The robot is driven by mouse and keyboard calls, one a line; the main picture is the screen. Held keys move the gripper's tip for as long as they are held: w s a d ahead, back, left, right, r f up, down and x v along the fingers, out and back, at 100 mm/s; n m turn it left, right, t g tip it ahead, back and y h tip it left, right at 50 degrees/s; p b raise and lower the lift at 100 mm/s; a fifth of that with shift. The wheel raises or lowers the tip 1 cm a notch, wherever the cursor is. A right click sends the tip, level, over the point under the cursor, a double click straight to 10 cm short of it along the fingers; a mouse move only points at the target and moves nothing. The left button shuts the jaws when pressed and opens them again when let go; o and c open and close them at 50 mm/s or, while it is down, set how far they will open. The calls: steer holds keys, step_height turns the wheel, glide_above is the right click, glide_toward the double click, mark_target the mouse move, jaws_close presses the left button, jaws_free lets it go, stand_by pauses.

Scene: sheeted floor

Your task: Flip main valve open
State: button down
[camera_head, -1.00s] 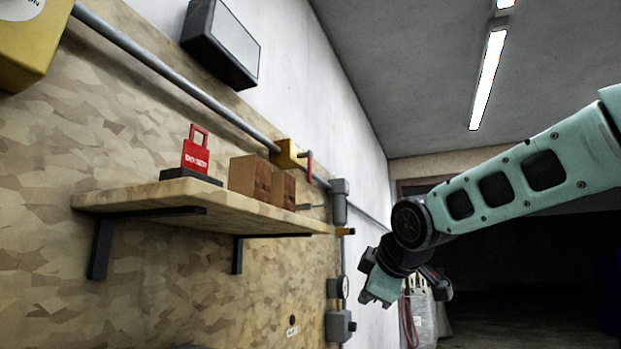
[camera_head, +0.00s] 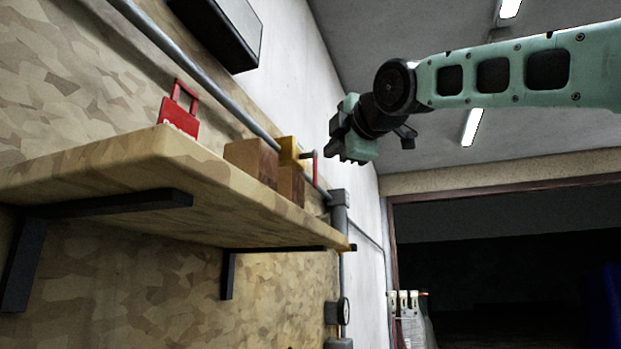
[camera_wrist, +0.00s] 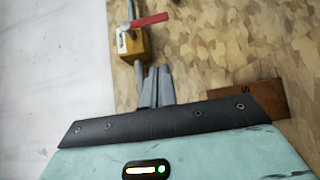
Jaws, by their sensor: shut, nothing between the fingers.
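The main valve is a yellow body (camera_head: 290,152) on a grey pipe, with a red lever handle (camera_head: 315,168). In the wrist view the yellow body (camera_wrist: 131,44) is at the top, and the red handle (camera_wrist: 150,21) sticks out to the right, across the pipe's line. My gripper (camera_head: 338,154) is raised, to the right of the valve in the head view. Its fingers (camera_wrist: 155,86) are together and empty, pointing toward the valve. They appear just short of the yellow body in the wrist view. I cannot tell the depth gap between them.
A wooden shelf (camera_head: 130,170) on black brackets runs below the pipe (camera_head: 200,82). On it are a red lockout-type item (camera_head: 179,112) and cardboard boxes (camera_head: 245,157). A grey wall box (camera_head: 222,28) hangs above the pipe. Open space lies right of the wall.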

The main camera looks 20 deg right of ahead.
steer(key=w+p, duration=0.6)
steer(key=w, duration=0.7)
steer(key=shift+d, duration=0.4)
steer(key=shift+f, duration=0.15)
